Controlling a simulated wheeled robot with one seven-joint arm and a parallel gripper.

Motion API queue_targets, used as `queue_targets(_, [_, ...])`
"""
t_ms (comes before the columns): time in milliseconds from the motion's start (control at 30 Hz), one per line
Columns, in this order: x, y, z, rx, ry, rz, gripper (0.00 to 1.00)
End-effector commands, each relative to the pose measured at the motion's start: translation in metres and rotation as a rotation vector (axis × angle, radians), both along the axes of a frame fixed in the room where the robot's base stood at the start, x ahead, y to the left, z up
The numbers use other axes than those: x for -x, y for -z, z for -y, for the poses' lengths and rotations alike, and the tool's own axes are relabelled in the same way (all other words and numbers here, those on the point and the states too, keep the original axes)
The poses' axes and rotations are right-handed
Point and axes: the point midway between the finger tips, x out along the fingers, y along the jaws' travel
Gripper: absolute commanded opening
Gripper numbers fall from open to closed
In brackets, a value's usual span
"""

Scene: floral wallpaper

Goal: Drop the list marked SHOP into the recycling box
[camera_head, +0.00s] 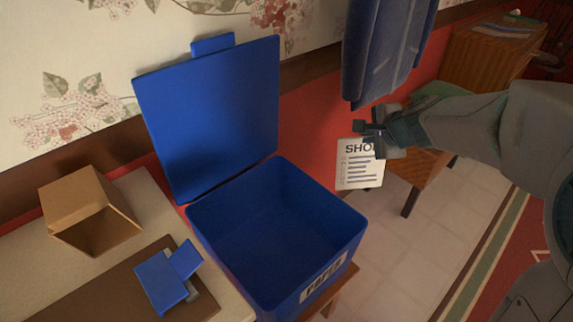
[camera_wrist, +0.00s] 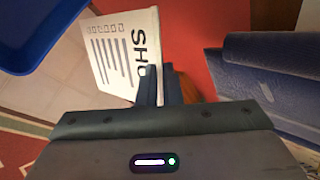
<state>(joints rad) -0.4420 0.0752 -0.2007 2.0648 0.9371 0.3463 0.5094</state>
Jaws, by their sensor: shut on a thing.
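The white list (camera_head: 357,170) marked SHOP hangs from my gripper (camera_head: 371,129), which is shut on its upper right part; the last letter is covered. In the wrist view the list (camera_wrist: 112,55) sticks out to the left of my gripper (camera_wrist: 157,72). The blue recycling box (camera_head: 232,242) has its lid (camera_head: 215,110) raised and looks empty inside. A label (camera_head: 322,278), which seems to read "paper", is on its front. The list is up and to the right of the box's right rim, not over the opening.
A blue hanging thing (camera_head: 385,45) is just above and behind my gripper. A cardboard box (camera_head: 90,212) and a small blue object (camera_head: 168,280) lie on the table (camera_head: 150,215) at left. A wooden cabinet (camera_head: 490,55) stands at back right. Tiled floor (camera_head: 400,240) is open.

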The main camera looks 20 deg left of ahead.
Motion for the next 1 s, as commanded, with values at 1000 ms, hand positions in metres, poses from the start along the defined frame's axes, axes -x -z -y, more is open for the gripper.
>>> queue_targets(1000, [0.146,0.015,-0.153,-0.026,-0.656,-0.026,0.00])
